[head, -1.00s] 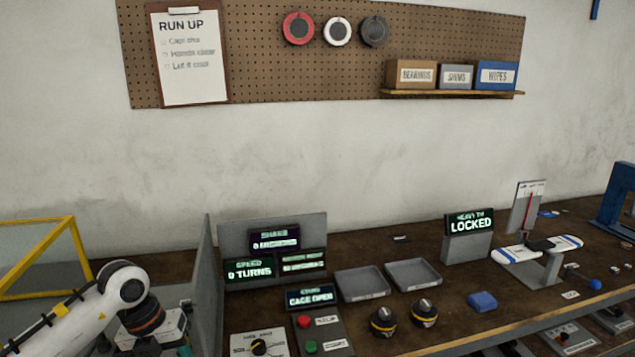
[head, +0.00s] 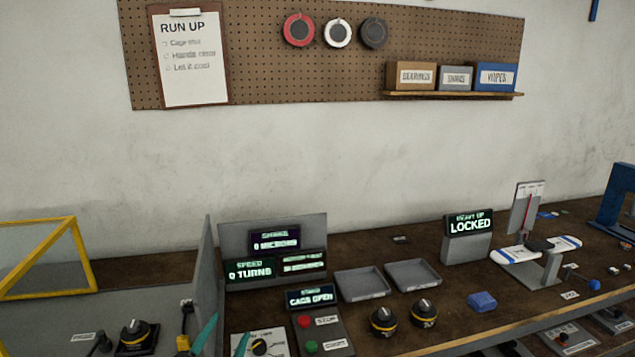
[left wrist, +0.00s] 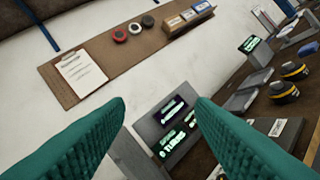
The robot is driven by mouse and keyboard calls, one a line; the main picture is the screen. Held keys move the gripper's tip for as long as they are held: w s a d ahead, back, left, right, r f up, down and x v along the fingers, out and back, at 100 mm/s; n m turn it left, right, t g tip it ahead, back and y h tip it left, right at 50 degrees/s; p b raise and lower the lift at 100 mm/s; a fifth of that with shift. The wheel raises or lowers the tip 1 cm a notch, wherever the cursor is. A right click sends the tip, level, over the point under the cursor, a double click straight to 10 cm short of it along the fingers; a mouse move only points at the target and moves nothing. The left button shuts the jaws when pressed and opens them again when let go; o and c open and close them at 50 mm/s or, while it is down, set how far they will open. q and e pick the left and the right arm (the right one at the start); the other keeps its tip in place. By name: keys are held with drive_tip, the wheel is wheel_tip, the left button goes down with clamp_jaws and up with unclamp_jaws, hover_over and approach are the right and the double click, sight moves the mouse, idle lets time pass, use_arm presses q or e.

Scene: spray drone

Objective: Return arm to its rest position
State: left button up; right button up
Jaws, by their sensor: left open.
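My left gripper (head: 227,330) shows in the head view only as two teal fingers at the bottom edge, in front of the grey panel and the dial box. It is open, with nothing between the fingers. In the left wrist view its teal fingers (left wrist: 161,101) are spread wide, pointing toward the wall, the pegboard and the display panel, touching nothing I can see. The rest of the left arm is out of the head view. My right gripper is not in view.
The yellow cage frame (head: 82,250) stands at left, beside a grey upright panel (head: 206,275). A black dial (head: 134,333) sits low left. The display stand (head: 300,235), red and green button box (head: 322,335) and two grey trays (head: 362,284) occupy the bench.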

use_arm(q)
drive_tip(key=s+a+f+n+g+y, duration=0.3)
drive_tip(key=s+f+n+g, duration=0.1)
drive_tip(key=f, duration=0.3)
drive_tip(key=s+a+f+n+g+y, duration=0.3)
drive_tip(key=s+a+f+n+g, duration=0.15)
drive_tip(key=f, duration=0.25)
drive_tip(key=s+d+f+g+h, duration=0.1)
drive_tip(key=s+f+g, duration=0.3)
drive_tip(key=s, duration=0.4)
drive_tip(key=s+d+f+g, duration=0.1)
drive_tip(key=s+f+g, duration=0.35)
drive_tip(key=s, duration=0.45)
wheel_tip(320, 180, down, 28)
drive_tip(key=s+f+g, duration=0.1)
drive_tip(key=s, duration=0.1)
drive_tip(key=s+a+f+g, duration=0.1)
drive_tip(key=s+a+f, duration=0.1)
drive_tip(key=s+f, duration=1.1)
drive_tip(key=shift+s+a+f, duration=0.2)
drive_tip(key=shift+s+a, duration=0.2)
drive_tip(key=shift+s, duration=0.8)
